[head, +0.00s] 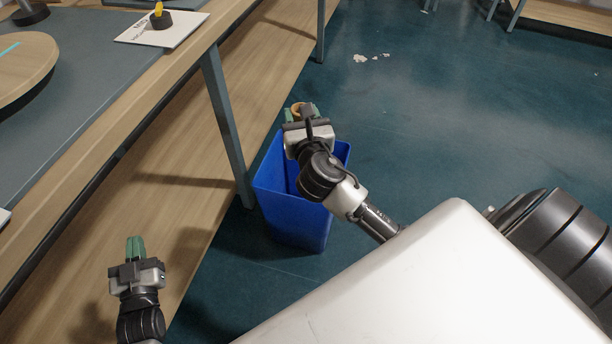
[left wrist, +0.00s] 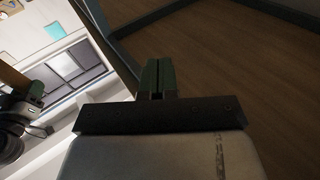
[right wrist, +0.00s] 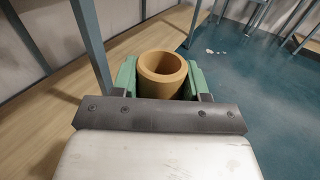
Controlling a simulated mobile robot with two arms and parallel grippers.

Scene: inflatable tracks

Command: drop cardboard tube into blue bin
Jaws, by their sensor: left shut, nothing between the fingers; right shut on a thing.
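The cardboard tube (right wrist: 162,72) is a short tan cylinder in the right wrist view, with its open end facing the camera. My right gripper (right wrist: 163,78) is shut on it, a green finger on each side. In the head view, the tube (head: 298,108) shows only partly, beyond my right gripper (head: 301,113). The gripper is over the far part of the blue bin (head: 295,215), which stands on the floor beside the table leg. My arm hides part of the bin's opening. My left gripper (head: 136,248) is shut and empty; its fingers meet in the left wrist view (left wrist: 158,78).
A workbench (head: 130,110) with a wooden lower shelf (head: 180,190) runs along the left. Its metal leg (head: 228,125) stands close to the bin. A booklet (head: 162,30) with a black and yellow object lies on top. White scraps (head: 371,57) lie on otherwise open floor.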

